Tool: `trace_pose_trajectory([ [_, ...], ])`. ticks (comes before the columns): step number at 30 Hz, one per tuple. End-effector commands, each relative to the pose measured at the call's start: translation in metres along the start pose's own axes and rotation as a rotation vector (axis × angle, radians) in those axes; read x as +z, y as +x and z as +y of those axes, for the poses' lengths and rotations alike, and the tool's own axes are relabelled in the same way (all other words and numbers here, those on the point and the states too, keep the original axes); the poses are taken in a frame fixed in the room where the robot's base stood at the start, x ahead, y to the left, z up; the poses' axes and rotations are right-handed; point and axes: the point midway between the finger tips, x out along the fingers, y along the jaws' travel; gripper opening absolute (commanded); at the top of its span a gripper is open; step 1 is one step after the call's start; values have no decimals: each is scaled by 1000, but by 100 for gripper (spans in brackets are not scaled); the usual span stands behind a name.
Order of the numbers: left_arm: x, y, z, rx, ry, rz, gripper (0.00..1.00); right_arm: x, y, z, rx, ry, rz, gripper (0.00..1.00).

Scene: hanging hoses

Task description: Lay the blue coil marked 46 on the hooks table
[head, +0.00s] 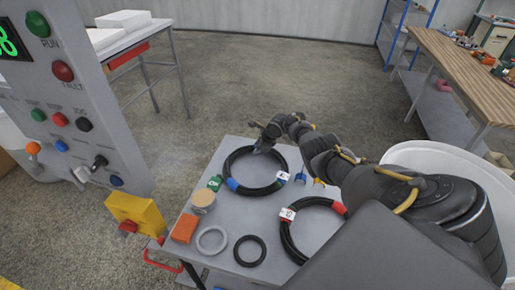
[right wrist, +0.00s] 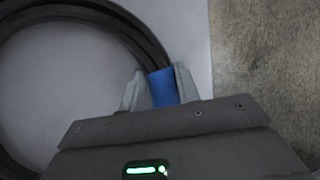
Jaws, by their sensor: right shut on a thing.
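A black coil with blue bands (head: 233,184) and a white tag lies at the back of the grey table (head: 209,262); the tag's number is too small to read. My right gripper (head: 259,149) reaches over its far side. In the right wrist view my right gripper (right wrist: 157,82) is shut on a blue-banded part of this coil (right wrist: 163,92), which appears at or just above the grey surface. My left gripper is not in view.
A second coil with red and green bands (head: 287,240) lies in front. A control panel (head: 84,100) stands left; a white bin (head: 418,152) stands right.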

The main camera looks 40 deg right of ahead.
Motion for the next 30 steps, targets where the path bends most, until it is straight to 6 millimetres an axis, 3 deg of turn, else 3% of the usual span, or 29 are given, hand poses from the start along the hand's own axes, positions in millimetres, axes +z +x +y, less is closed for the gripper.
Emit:
trace_pose_trajectory([
  [1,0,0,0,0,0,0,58,0,0,0,1,0,0,33],
  [7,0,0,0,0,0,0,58,0,1,2,3,0,1,57],
  [17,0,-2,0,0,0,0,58,-2,2,5,10,-2,5,57],
  [20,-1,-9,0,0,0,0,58,-1,-7,5,11,-2,5,57],
  [30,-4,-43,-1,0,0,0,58,1,-70,0,-1,-1,-1,57],
])
